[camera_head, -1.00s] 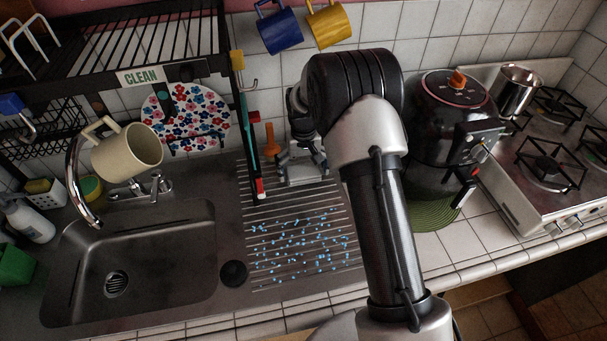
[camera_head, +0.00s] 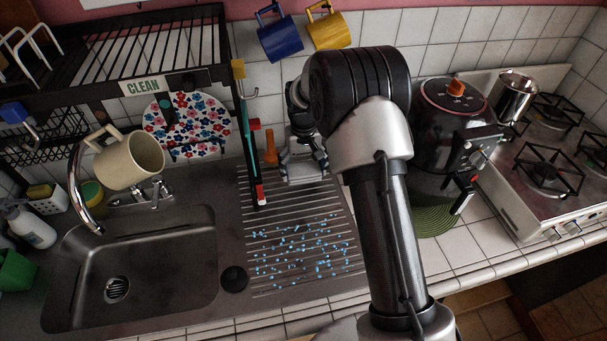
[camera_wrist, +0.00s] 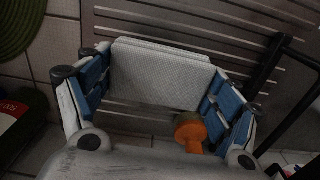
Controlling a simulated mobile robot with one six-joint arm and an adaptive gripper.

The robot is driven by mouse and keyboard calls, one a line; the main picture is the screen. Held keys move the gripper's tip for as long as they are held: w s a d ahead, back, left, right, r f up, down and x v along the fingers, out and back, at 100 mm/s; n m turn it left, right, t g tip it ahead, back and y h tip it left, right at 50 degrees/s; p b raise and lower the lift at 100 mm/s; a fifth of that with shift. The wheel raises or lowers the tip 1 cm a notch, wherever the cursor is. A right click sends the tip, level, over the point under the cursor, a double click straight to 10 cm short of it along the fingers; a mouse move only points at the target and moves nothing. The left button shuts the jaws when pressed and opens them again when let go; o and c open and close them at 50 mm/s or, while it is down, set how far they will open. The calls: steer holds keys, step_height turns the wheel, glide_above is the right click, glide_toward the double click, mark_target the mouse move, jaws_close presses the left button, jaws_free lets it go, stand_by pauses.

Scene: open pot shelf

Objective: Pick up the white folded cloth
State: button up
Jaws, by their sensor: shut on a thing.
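The white folded cloth (camera_wrist: 160,75) is a flat, layered block lying between the two blue-padded fingers of my gripper (camera_wrist: 163,88) in the wrist view. The fingers are shut on its sides. In the head view the cloth (camera_head: 305,172) shows as a pale block under my gripper (camera_head: 303,160), over the back of the ribbed metal drainboard (camera_head: 295,207). My arm hides part of this area. I cannot tell whether the cloth's underside touches the drainboard.
An orange-handled thing (camera_head: 270,148) stands close left of my gripper, beside the black rack's post. Blue (camera_head: 278,42) and yellow mugs (camera_head: 330,30) hang above. A dark cooker (camera_head: 440,130) stands right. Blue drops (camera_head: 300,248) dot the drainboard front; the sink (camera_head: 140,265) is left.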

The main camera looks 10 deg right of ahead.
mark_target(303, 169)
step_height(303, 169, up, 16)
steer(key=p, duration=0.3)
steer(key=shift+r, duration=0.25)
